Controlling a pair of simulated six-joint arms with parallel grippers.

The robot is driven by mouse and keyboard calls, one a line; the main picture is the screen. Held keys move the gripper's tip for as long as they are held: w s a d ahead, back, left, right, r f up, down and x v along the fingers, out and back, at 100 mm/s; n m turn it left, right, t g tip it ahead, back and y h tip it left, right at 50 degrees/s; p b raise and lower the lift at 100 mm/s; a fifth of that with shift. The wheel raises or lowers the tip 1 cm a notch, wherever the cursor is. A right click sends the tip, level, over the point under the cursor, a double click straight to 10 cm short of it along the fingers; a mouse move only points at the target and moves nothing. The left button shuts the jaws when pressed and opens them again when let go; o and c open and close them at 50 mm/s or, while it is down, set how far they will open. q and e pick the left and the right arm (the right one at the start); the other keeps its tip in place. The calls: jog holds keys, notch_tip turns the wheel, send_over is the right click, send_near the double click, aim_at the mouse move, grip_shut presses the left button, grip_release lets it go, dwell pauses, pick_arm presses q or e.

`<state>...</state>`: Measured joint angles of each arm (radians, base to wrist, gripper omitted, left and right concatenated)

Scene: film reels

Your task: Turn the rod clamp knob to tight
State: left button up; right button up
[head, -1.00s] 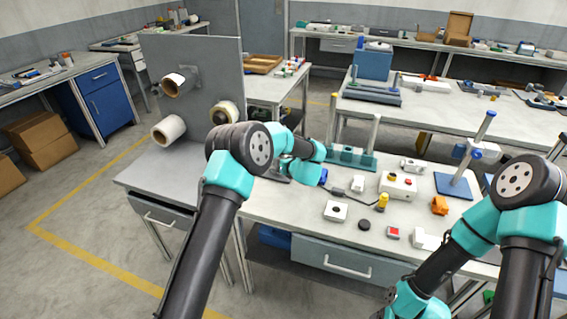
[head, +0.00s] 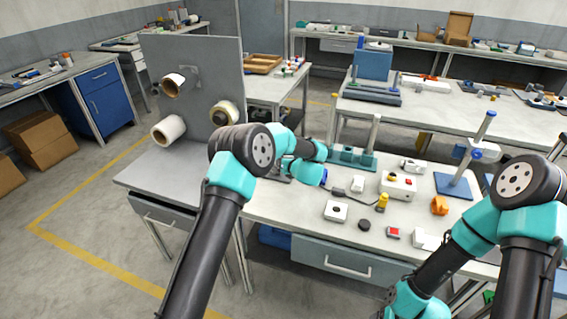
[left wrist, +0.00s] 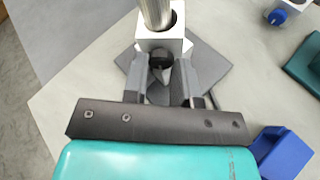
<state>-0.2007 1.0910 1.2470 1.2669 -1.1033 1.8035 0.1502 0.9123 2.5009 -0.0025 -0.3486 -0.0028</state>
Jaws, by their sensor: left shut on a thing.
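In the left wrist view, a pale metal clamp block (left wrist: 148,42) holds an upright steel rod (left wrist: 155,12) over a dark grey base plate (left wrist: 206,70). A dark round knob (left wrist: 161,60) sits on the block's near face. My left gripper (left wrist: 163,66) has one finger on each side of the knob and is shut on it. Which way the knob is turned is hard to read. In the head view my left arm hides this clamp and the gripper's fingertips. My right arm is at the right, and its fingers do not show.
A second block with a blue knob (left wrist: 278,16) and a teal rack (left wrist: 305,66) stand to the right. A blue piece (left wrist: 282,152) lies close by my gripper.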

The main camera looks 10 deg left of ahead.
pick_arm(q)
jog(key=shift+d+m+g+y, duration=0.1)
jog(key=shift+m+g+y, duration=0.4)
jog(key=shift+m, duration=0.6)
jog(key=o, duration=0.9)
jog(key=shift+o, duration=0.2)
jog(key=v, duration=1.7)
jog(key=shift+d+f, duration=0.2)
jog(key=shift+d, duration=0.05)
jog(key=shift+s, duration=0.15)
